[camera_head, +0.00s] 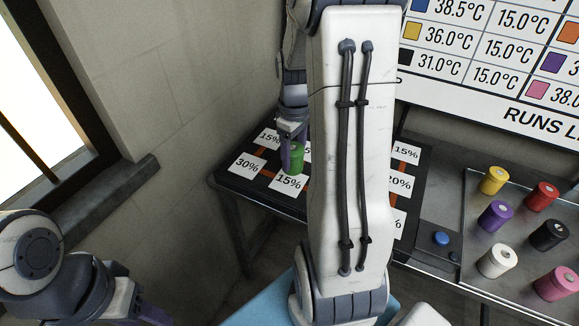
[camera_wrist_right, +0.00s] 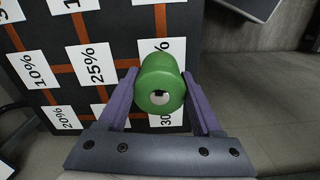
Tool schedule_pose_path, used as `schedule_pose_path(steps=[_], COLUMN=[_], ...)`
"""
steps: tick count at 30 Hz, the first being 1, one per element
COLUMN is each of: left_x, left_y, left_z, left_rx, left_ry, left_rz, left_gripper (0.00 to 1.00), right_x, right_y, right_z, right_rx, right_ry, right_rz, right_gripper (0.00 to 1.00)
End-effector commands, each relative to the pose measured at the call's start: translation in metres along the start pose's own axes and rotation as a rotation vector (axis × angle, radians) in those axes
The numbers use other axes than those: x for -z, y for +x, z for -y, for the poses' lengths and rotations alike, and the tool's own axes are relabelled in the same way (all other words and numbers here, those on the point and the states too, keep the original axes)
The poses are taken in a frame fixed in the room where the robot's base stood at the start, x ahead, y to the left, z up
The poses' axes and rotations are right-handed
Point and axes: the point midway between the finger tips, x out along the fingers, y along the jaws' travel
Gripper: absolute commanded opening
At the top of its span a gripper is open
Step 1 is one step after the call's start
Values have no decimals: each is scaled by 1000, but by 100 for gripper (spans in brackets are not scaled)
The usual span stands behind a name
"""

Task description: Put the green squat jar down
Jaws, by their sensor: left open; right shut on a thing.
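The green squat jar (camera_head: 296,158) is between the purple fingers of my right gripper (camera_head: 292,150), at the left part of the dark board (camera_head: 228,178) with white percent cards. The right wrist view shows the jar (camera_wrist_right: 161,78) held between both fingers of the right gripper (camera_wrist_right: 160,85), over the area around a 30% card (camera_wrist_right: 172,118). I cannot tell whether the jar touches the board. My left gripper (camera_head: 145,316) is at the bottom left edge of the head view, partly cut off, open and away from the jar.
My right arm hides the board's middle. A tray (camera_head: 520,234) at right holds several coloured jars, including a yellow one (camera_head: 494,181) and a red one (camera_head: 542,196). A blue button (camera_head: 440,238) is between board and tray. A wall and window stand left.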

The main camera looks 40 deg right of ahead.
Motion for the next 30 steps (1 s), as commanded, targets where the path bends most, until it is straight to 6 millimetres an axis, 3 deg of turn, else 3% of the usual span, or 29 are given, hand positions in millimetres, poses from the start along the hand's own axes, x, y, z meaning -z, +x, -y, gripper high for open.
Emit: schedule_pose_path(steps=[5, 13, 25, 26, 28, 30], left_x=[0, 0, 0, 0, 0, 0], left_y=[0, 0, 2, 2, 2, 2], left_z=[0, 0, 0, 0, 0, 0], left_rx=[0, 0, 0, 0, 0, 0], left_ry=[0, 0, 0, 0, 0, 0], left_rz=[0, 0, 0, 0, 0, 0], left_gripper=[50, 50, 50, 50, 50, 50], right_x=[9, 9, 9, 9, 9, 9], right_y=[10, 45, 51, 51, 50, 50], right_z=[7, 6, 6, 6, 6, 6], right_rx=[1, 0, -1, -1, -1, -1], right_ry=[2, 4, 3, 3, 3, 3], right_rz=[1, 1, -1, -1, -1, -1], right_gripper=[3, 3, 3, 70, 96, 96])
